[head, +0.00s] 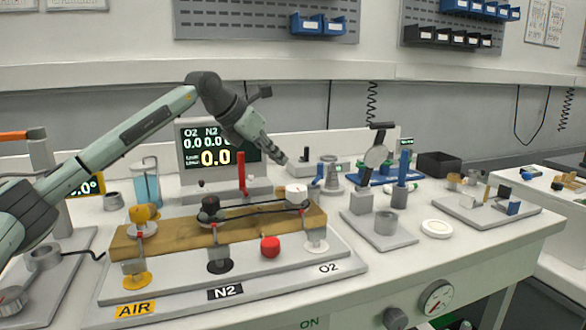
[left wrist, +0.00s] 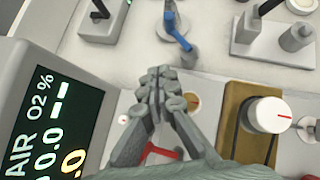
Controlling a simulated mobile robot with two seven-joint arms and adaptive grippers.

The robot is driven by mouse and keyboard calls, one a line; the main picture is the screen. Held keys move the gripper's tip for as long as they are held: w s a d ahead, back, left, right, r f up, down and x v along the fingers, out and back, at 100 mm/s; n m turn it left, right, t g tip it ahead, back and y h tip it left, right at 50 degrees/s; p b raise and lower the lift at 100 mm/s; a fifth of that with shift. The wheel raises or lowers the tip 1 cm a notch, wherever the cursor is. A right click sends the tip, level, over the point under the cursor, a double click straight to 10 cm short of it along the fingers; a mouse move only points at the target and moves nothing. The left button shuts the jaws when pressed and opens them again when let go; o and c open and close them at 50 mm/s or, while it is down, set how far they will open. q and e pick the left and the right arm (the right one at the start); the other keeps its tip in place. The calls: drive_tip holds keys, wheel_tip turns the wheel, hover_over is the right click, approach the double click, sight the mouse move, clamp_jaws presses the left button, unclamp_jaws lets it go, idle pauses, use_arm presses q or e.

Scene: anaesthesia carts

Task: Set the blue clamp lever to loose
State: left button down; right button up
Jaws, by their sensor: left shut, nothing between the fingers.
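A blue lever (head: 320,172) stands at a small grey fitting (head: 331,180) behind the valve board in the head view. It also shows in the left wrist view (left wrist: 177,30), beyond my fingertips at the top. I take it for the blue clamp lever; its setting marks are too small to read. My left gripper (head: 281,158) is shut and empty, in front of the display and left of the lever. In the left wrist view its closed fingertips (left wrist: 159,76) point towards the lever, with a gap between them. My right gripper is not in view.
A gas display (head: 190,160) stands close behind my left gripper. A red lever (head: 241,174) rises below it. The wooden valve board (head: 170,241) with white, black and yellow knobs lies in front. A black-handled stand (head: 362,203) and blue-topped post (head: 403,166) stand to the right.

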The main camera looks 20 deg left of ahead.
use_arm(q)
drive_tip(key=s+a+r, duration=0.1)
drive_tip(key=r, duration=0.1)
drive_tip(key=s+a+r, duration=0.1)
drive_tip(key=shift+s+a+r, duration=0.3)
idle(0.4)
